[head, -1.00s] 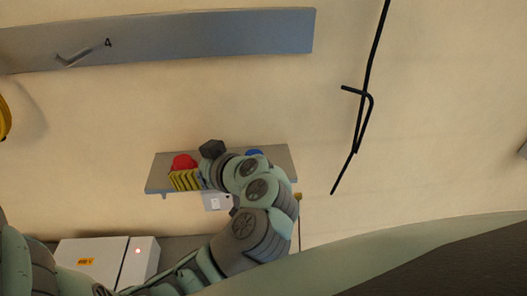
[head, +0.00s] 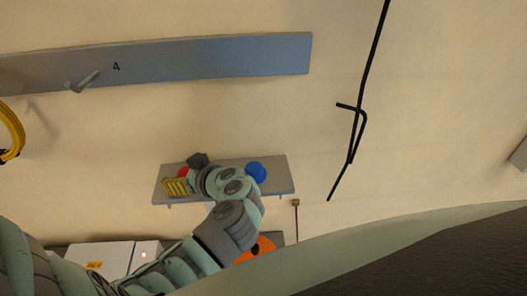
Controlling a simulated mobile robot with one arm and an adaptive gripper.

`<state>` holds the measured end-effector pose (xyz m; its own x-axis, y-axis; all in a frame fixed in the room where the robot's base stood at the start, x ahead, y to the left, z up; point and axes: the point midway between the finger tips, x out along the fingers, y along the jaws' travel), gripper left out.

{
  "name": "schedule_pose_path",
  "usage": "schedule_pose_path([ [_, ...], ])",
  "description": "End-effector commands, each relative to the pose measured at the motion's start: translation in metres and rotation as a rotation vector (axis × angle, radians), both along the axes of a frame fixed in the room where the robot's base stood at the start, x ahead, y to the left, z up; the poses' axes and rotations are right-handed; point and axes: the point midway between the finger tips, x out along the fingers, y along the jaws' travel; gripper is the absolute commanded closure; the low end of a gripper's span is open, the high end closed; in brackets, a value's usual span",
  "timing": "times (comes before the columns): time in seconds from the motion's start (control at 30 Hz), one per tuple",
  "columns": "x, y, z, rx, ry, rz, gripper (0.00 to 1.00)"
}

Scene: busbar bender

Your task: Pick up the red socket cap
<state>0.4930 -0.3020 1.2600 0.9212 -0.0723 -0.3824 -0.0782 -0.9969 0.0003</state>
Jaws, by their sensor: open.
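The red socket cap (head: 183,172) sits on a small grey wall shelf (head: 277,178), toward its left end, behind a yellow and black striped block (head: 177,187). Only part of the cap shows. A blue cap (head: 256,172) stands on the same shelf to the right of my arm. My gripper (head: 197,160) is at the shelf, just right of the red cap and partly over it in the picture. Its fingers are dark and small here, and I cannot tell whether they touch the cap.
A long grey wall rail with a hook (head: 200,60) runs above. A yellow cable loop (head: 10,135) hangs at the left. A black cable (head: 363,110) hangs at the right. A white box (head: 100,255) and an orange disc (head: 258,247) are below the shelf.

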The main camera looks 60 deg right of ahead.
Motion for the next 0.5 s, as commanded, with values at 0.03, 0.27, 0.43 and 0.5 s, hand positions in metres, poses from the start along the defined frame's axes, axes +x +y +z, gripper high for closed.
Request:
schedule_pose_path([
  [0.03, 0.0011, 0.0003, -0.0001, -0.001, 0.0, 0.001, 0.21],
  [0.27, 0.001, 0.0002, -0.0008, 0.0, 0.0, 0.0, 0.19],
  [0.43, 0.0008, 0.0001, -0.0007, 0.0, 0.0, 0.0, 0.37],
  [0.5, 0.0007, 0.0001, -0.0007, 0.0, 0.0, 0.0, 0.44],
])
